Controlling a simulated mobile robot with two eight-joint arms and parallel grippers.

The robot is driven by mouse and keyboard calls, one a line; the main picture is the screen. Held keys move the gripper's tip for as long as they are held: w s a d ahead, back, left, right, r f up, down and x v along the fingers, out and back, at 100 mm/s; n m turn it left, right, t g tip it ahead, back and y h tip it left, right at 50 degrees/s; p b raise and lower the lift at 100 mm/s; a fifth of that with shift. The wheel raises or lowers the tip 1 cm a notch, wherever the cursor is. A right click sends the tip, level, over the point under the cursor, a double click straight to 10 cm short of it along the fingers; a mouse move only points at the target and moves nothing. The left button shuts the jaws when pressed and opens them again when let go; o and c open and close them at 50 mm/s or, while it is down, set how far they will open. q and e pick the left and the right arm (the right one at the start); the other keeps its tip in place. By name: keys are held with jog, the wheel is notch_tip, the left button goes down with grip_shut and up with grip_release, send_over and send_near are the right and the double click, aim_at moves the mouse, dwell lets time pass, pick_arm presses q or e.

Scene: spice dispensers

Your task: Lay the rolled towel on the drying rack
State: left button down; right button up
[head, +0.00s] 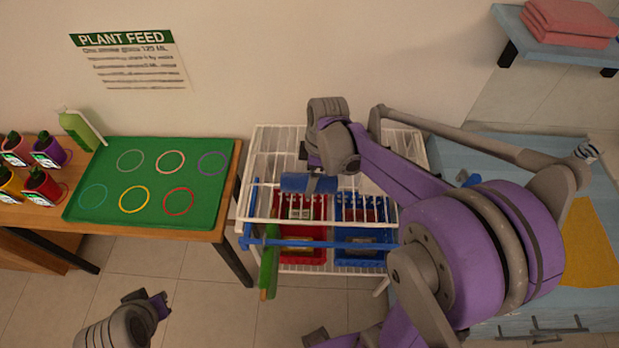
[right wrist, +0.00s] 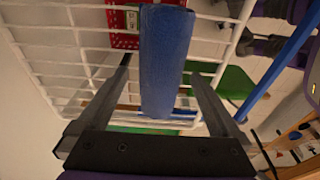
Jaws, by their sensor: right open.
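The rolled towel (head: 308,183) is a short blue roll. It lies on the white wire top of the drying rack (head: 262,170), near the rack's middle. In the right wrist view the blue roll (right wrist: 165,62) lies across the white wires (right wrist: 75,55). My right gripper (right wrist: 160,95) is open, with one finger on each side of the roll and a gap to both. In the head view my right gripper (head: 318,178) is at the towel, partly hidden by its wrist. My left gripper (head: 152,302) is low at the left, away from the rack; its fingers are unclear.
Red (head: 300,213) and blue (head: 362,210) bins sit inside the rack. A blue bar (head: 320,243) crosses its front, beside a hanging green piece (head: 268,270). A table with a green mat (head: 140,225) and pots stands left. Pink towels (head: 570,22) lie on a shelf.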

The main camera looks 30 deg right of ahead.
notch_tip(320, 180, up, 10)
jog(key=d+f, duration=0.1)
jog(key=s+a+f+m+t, duration=0.2)
jog(key=s+a+m, duration=0.2)
jog(key=s+m, duration=0.2)
jog(key=s+a+f+m+t+h, duration=0.1)
jog(key=s+a+f+m+t, duration=0.1)
jog(key=s+m, duration=0.3)
jog(key=shift+s+a+f+m+t+h+p, duration=0.3)
jog(key=shift+s+a+f+m+t+p, duration=0.1)
jog(key=shift+s+a, duration=0.4)
dwell(5.5)
